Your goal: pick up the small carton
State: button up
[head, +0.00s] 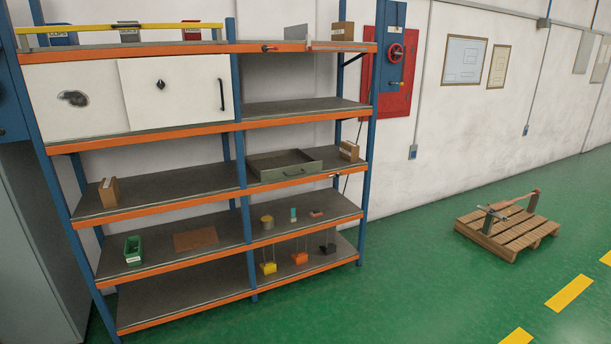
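Three small brown cartons show on the shelf rack in the head view; I cannot tell which one the task means. One carton (109,192) stands upright with a pale label on the left middle shelf, near its front edge. A second carton (349,151) sits at the right end of the right middle shelf, beside a shallow grey tray (287,171). A third carton (342,31) stands on the top shelf at the right. My gripper is not in view.
The blue and orange rack (190,254) stands against the wall. A wooden pallet (508,232) with a red-handled tool lies at right. Green floor between is clear.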

aim_at(344, 31)
jog(key=i, duration=2)
jog(key=i+z, duration=0.1)
jog(key=i, duration=0.4)
jog(key=i+j+z, duration=0.1)
jog(key=i, duration=0.4)
jog(key=i+j+z, duration=0.1)
jog(key=i, duration=0.4)
jog(key=i+j+z, duration=0.1)
jog(key=i, duration=0.4)
jog(key=j, duration=0.1)
